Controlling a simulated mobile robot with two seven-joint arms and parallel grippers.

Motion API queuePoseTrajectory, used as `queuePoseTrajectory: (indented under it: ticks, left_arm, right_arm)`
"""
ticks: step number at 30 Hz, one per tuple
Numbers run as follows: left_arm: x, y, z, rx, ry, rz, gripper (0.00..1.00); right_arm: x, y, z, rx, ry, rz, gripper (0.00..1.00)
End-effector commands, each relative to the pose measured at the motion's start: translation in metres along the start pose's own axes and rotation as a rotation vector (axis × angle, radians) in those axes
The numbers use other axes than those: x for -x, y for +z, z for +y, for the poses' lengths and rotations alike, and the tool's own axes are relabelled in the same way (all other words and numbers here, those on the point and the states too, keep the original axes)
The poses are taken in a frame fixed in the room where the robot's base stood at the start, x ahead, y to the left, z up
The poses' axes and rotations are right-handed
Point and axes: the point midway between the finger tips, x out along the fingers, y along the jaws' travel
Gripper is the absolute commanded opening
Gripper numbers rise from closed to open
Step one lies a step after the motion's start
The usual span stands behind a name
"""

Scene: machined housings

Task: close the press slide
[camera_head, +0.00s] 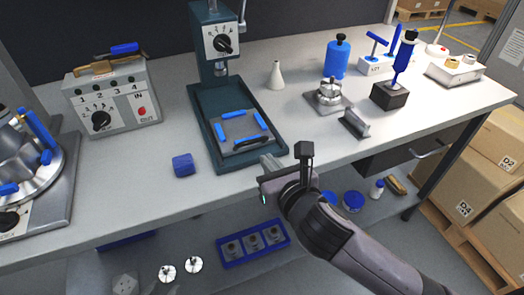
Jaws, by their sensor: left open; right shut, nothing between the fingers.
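The press (213,72) is a dark teal column with a white dial panel, standing on a teal base at the back middle of the bench. On its base lies the slide (238,126), a grey plate with blue bars along its edges and a dark bar along its front. The plate lies in front of the column, toward the base's front part. My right gripper (268,161) is shut and empty, close to the front right corner of the press base; I cannot tell whether it touches. My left gripper is not in view.
A blue block (183,164) lies left of the press base. A control box (113,98) stands further left. A white cone (276,75), a metal chuck (329,95) and a small grey bracket (354,123) stand to the right.

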Motion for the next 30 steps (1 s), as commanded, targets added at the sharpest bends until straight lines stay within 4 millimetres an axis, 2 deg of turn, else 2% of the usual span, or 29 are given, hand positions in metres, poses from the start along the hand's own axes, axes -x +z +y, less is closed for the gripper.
queuePoseTrajectory:
  ticks: [3, 9, 24, 30]
  left_arm:
    - [0.0, 0.001, 0.0, 0.0, 0.0, 0.0, 0.43]
    - [-0.001, 0.001, 0.0, 0.0, 0.0, 0.0, 0.43]
    - [0.0, 0.0, 0.0, 0.0, 0.0, 0.0, 0.43]
    - [0.004, -0.006, 0.0, 0.0, -0.001, 0.001, 0.43]
  right_arm:
    - [-0.018, 0.005, 0.001, -0.002, 0.0, -0.001, 0.0]
    - [-0.035, 0.01, 0.001, -0.001, 0.001, 0.0, 0.0]
    - [-0.04, 0.012, 0.0, 0.001, 0.001, 0.001, 0.0]
    - [-0.057, 0.02, 0.001, 0.002, 0.002, -0.001, 0.0]
